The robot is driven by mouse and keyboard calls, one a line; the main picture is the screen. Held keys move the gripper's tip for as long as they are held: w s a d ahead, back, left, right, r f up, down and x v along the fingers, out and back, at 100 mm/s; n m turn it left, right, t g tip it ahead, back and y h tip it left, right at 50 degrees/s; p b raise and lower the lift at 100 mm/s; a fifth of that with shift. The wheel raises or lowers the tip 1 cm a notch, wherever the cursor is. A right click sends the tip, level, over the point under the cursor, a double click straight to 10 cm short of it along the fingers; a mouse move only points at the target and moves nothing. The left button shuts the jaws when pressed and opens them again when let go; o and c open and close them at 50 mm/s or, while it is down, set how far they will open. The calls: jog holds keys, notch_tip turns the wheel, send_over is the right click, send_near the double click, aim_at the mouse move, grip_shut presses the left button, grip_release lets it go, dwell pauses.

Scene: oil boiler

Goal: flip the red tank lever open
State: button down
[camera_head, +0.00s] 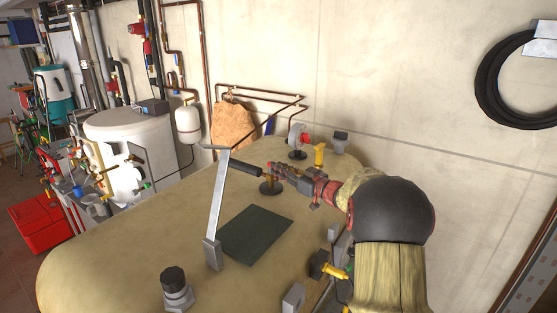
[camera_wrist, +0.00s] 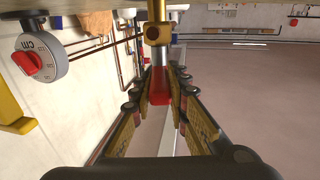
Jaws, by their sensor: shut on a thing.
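In the wrist view the red lever (camera_wrist: 160,96) sits between the fingers of my gripper (camera_wrist: 159,88). The lever joins a metal stem below a brass valve fitting (camera_wrist: 157,33). My gripper is shut on the red lever.
A tall grey bar with a black-gripped handle (camera_head: 216,205) stands close left of my gripper. A gauge with a red knob (camera_head: 298,134) and a yellow fitting (camera_head: 319,155) stand behind. The gauge shows at left in the wrist view (camera_wrist: 38,58). A dark plate (camera_head: 256,234) lies in front.

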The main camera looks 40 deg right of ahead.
jog(key=shift+w+d+r+n+g+y+p, duration=0.1)
jog(key=shift+d+n+g+y+p, duration=0.15)
jog(key=shift+n+y+p, duration=0.45)
jog(key=shift+d+n+g+y+p, duration=0.15)
jog(key=shift+d+n+y+p, duration=0.2)
jog(key=shift+y, duration=0.55)
jog(key=shift+a, duration=0.1)
jog(key=c, duration=1.7)
grip_release()
jog(key=shift+w, duration=0.1)
jog(key=v, duration=1.2)
